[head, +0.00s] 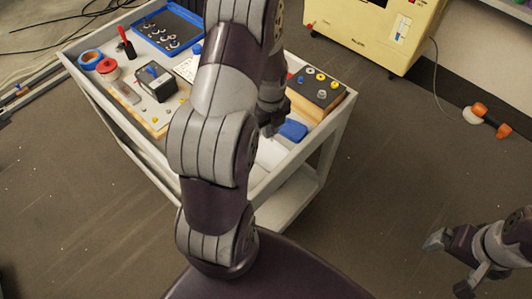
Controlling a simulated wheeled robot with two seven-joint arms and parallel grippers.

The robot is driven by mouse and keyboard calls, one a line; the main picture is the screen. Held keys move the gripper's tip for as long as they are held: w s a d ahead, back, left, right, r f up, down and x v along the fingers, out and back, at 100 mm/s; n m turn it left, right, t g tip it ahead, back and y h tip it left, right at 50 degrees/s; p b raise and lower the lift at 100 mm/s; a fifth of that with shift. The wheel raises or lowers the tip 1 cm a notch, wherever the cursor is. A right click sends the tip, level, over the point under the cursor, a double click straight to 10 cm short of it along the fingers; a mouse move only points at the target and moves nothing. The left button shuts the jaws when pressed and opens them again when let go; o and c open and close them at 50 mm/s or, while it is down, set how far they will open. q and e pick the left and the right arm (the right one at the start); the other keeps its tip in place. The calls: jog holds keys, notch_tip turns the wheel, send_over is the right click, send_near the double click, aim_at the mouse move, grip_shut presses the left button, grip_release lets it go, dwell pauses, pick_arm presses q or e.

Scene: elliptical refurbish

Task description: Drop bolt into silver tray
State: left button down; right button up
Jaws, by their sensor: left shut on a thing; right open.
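My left gripper (270,122) points down over the near right part of the cart, beside a small blue block (293,130). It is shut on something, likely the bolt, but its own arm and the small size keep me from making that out. No silver tray can be told for sure; a pale flat surface (270,154) shows just below the gripper, partly behind my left arm. Several bolts (168,38) stand in a blue tray (190,14) at the cart's far left. My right gripper (447,266) is open and empty over the floor at the lower right.
The grey cart (333,126) also holds a dark box with coloured knobs (318,88), a black device (156,82), a red tape roll (107,69) and a blue one (90,59). A yellow machine (375,30) stands behind. The floor right of the cart is mostly clear.

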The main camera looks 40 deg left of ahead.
pick_arm(q)
jog(key=c, duration=1.1)
grip_release()
jog(key=shift+o, duration=0.4)
jog(key=shift+w+a, duration=0.1)
notch_tip(320, 180, up, 13)
jog(key=shift+f, duration=0.2)
